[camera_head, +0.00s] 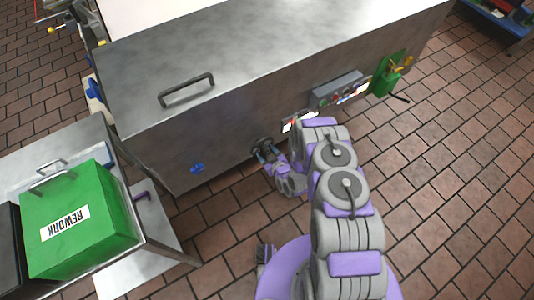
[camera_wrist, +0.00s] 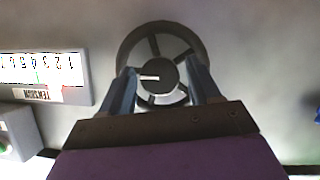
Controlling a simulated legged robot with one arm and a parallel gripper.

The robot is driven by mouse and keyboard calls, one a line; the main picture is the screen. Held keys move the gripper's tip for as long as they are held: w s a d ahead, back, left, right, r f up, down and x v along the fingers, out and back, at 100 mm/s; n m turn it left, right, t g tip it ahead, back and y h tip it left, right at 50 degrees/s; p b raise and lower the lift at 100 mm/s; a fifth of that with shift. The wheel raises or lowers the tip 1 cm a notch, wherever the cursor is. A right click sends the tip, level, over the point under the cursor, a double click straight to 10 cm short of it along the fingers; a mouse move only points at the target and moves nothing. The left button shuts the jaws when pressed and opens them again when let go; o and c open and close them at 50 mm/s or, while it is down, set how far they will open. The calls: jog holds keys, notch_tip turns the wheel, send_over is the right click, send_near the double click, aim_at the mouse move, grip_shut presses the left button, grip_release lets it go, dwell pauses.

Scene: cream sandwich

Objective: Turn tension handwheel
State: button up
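The tension handwheel (camera_wrist: 160,62) is a dark grey spoked wheel with a round hub and a white pointer mark. In the wrist view it sits at the top centre, on the metal panel. In the head view the handwheel (camera_head: 262,143) is small and partly hidden by my gripper (camera_head: 268,156). My gripper (camera_wrist: 162,90) faces the wheel, with its two blue-grey fingers apart, one on each side of the hub and overlapping the rim. I cannot tell whether the fingers touch it. A TENSION scale (camera_wrist: 42,70) with numbers is left of the wheel.
The steel machine cabinet (camera_head: 240,60) has a top handle (camera_head: 187,90), a blue knob (camera_head: 197,168) and a control box (camera_head: 336,88). A green REWORK bin (camera_head: 100,200) stands on a steel table at left. Open tiled floor (camera_head: 460,180) lies at right.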

jog(key=c, duration=0.9)
jog(key=shift+r+m+y+p, duration=0.1)
jog(key=shift+m+y+p, duration=0.2)
jog(key=shift+m, duration=0.1)
jog(key=shift+d+m+g+y+p, duration=0.15)
jog(key=shift+m+g+y+p, duration=0.3)
jog(key=shift+m, duration=0.35)
jog(key=shift+w+f+m+g+y+b, duration=0.15)
jog(key=shift+m+g+y+b, duration=0.25)
jog(key=shift+m+y, duration=0.6)
jog(key=m, duration=0.1)
jog(key=m+y, duration=0.1)
jog(key=m, duration=0.1)
jog(key=shift+d+f+m+g+b, duration=0.1)
jog(key=shift+d+m+g+b, duration=0.05)
jog(key=shift+m+g+b, duration=0.15)
jog(key=shift+m+y, duration=1.05)
jog(key=shift+m, duration=0.45)
jog(key=shift+d, duration=0.1)
